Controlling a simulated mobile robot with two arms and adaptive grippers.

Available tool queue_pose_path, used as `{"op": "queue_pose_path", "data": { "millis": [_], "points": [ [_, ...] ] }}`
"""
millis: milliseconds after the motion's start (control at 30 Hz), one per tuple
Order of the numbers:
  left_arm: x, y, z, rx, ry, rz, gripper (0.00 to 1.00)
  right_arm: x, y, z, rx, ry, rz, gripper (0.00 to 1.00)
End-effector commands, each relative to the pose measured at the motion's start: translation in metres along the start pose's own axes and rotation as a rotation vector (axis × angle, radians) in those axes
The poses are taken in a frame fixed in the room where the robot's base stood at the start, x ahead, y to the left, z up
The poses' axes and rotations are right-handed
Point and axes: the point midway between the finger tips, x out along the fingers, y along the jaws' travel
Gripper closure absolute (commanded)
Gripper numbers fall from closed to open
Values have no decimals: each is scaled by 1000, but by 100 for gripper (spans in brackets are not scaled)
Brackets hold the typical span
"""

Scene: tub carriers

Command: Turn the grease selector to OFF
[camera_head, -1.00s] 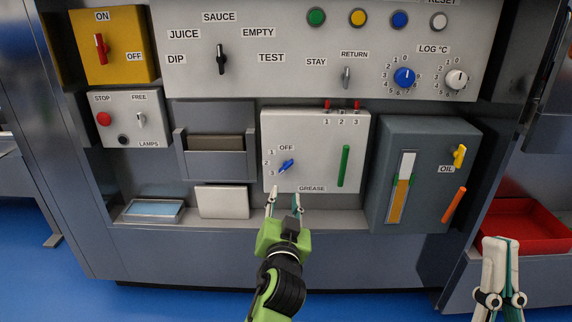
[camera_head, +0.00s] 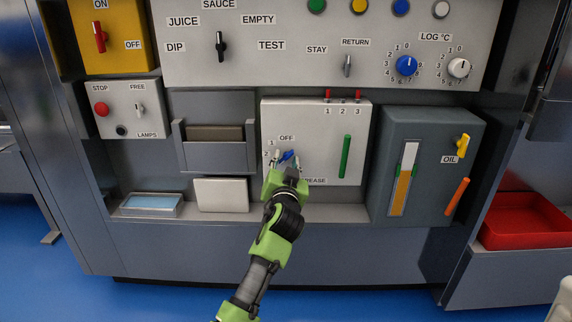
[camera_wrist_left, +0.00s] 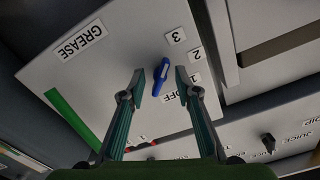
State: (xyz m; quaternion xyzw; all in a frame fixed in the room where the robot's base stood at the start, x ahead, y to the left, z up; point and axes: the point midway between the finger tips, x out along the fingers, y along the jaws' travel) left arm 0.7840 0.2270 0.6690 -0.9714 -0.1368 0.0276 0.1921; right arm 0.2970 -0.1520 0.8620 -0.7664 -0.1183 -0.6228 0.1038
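The grease selector is a blue knob (camera_head: 288,155) on the light panel marked GREASE (camera_head: 316,120), with OFF, 1, 2 and 3 around it. In the left wrist view the blue knob (camera_wrist_left: 161,77) has a white mark at its end towards the 3. My left gripper (camera_head: 285,163) is at the panel, partly covering the knob and labels. In the wrist view my left gripper (camera_wrist_left: 160,82) is open, one finger on each side of the knob, with gaps visible.
A green bar (camera_head: 345,157) and small red switches (camera_head: 342,95) are on the same panel. The dark oil box (camera_head: 428,130) stands to its right, with a yellow lever (camera_head: 462,146). A holder (camera_head: 214,150) is to the left. A ledge (camera_head: 330,213) runs below.

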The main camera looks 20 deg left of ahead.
Motion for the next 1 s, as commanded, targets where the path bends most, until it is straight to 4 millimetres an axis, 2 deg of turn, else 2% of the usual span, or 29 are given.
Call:
{"op": "queue_pose_path", "data": {
  "millis": [233, 267, 300, 367, 1000],
  "points": [
    [1, 0, 0, 0, 1, 0, 70, 0, 0, 0, 0, -1, 0, 100],
    [1, 0, 0, 0, 1, 0, 75, 0, 0, 0, 0, -1, 0, 100],
    [1, 0, 0, 0, 1, 0, 86, 0, 0, 0, 0, -1, 0, 100],
    [1, 0, 0, 1, 1, 0, 100, 0, 0, 0, 0, -1, 0, 100],
    [0, 0, 0, 25, 0, 1, 100, 3, 0, 0, 0, -1, 0, 100]
  ]
}}
